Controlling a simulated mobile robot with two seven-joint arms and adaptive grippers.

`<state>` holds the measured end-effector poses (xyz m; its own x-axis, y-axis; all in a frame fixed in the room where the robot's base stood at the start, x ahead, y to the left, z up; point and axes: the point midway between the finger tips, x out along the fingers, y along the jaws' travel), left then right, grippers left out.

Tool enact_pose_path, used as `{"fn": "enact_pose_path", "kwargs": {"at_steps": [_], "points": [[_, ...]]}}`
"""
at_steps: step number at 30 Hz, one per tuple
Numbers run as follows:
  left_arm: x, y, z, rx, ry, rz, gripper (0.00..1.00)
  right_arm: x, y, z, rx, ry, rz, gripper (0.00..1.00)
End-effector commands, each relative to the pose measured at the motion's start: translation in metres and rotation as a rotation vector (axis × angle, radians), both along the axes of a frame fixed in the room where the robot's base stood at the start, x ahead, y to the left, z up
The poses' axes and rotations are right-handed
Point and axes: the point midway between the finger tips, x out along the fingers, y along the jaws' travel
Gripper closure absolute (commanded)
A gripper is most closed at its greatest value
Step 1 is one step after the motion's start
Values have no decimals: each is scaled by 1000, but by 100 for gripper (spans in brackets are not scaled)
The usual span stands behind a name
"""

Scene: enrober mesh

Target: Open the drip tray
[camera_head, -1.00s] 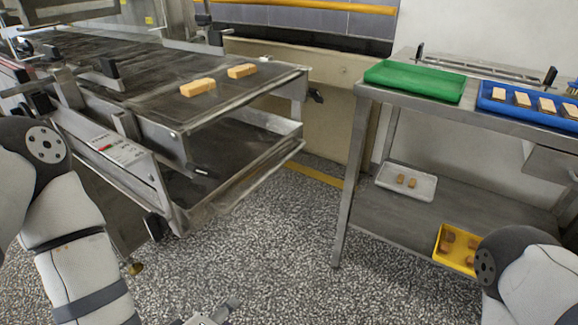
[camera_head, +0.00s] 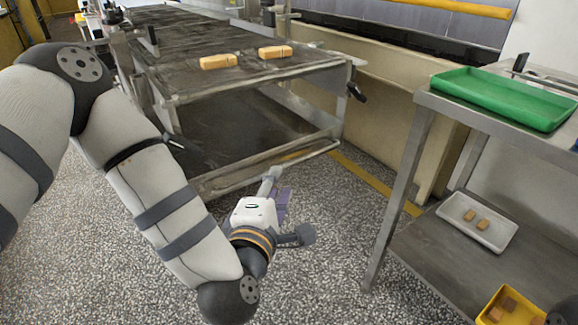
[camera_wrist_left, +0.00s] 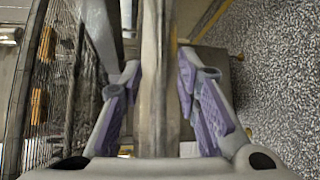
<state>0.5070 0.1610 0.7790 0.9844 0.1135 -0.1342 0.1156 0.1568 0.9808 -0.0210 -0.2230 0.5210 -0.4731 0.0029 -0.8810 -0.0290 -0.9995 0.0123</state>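The drip tray (camera_head: 222,124) is the dark, flat metal tray below the mesh belt, with a pale rail (camera_head: 315,151) along its near end. My left gripper (camera_head: 276,183) is at this rail, low over the floor, and its arm covers part of the tray's near left side. In the left wrist view, its purple-padded fingers (camera_wrist_left: 158,65) are spread either side of a long metal bar (camera_wrist_left: 157,110). I cannot tell whether they touch it. My right gripper is out of view.
Two tan blocks (camera_head: 218,61) lie on the mesh belt (camera_head: 190,35) above. At right, a steel table (camera_head: 440,105) holds a green tray (camera_head: 500,96), with a white tray (camera_head: 478,236) and a yellow tray (camera_head: 490,317) on its lower shelf. Speckled floor lies open between.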

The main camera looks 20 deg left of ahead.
Motion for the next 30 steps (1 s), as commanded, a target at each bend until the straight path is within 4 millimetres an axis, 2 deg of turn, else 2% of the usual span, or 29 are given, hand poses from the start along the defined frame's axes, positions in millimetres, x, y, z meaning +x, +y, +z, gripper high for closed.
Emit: {"fn": "enact_pose_path", "kwargs": {"at_steps": [3,6,12,20,21,24,25,30], "points": [[31,4,-5,3,-2,2,70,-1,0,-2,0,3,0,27],[54,7,-8,2,-1,1,70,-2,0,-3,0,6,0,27],[79,9,-12,2,2,-2,70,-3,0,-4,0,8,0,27],[83,9,-12,1,3,-3,70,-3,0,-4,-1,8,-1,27],[82,9,-12,1,3,-3,73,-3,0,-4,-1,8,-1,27],[82,9,-12,1,3,-3,95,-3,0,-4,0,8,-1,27],[82,9,-12,1,3,-3,100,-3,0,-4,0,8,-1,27],[82,9,-12,1,3,-2,100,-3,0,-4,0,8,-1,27]]}}
